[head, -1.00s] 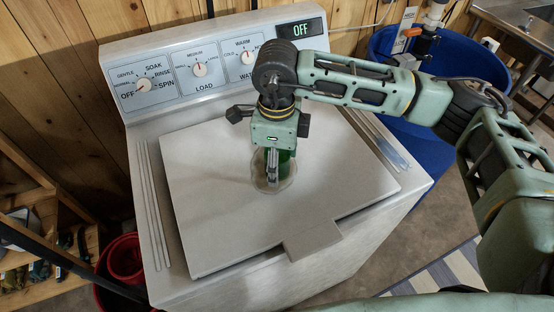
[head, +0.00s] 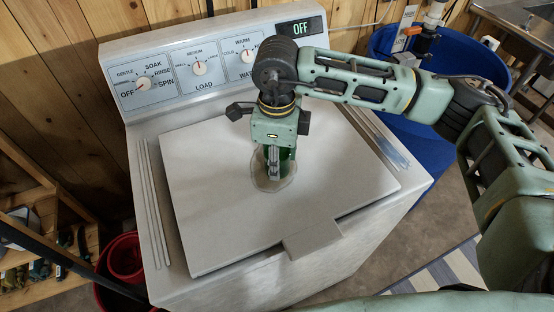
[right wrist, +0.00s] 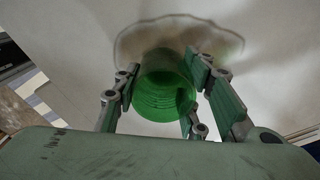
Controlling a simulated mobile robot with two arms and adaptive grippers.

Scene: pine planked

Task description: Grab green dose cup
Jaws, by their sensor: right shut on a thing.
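The green dose cup (right wrist: 164,86) is between the fingers of my right gripper (right wrist: 164,90) in the right wrist view. The fingers press on its two sides, so the gripper is shut on it. In the head view my right gripper (head: 272,172) points down over the washer lid, and a little of the green cup (head: 284,156) shows behind the fingers. My left gripper is not in view.
The white washer lid (head: 210,220) is otherwise clear. The control panel (head: 200,85) with knobs stands behind it. A blue barrel (head: 400,140) is at the right, a red bucket (head: 125,260) at the lower left, and a wooden shelf (head: 40,215) at the left.

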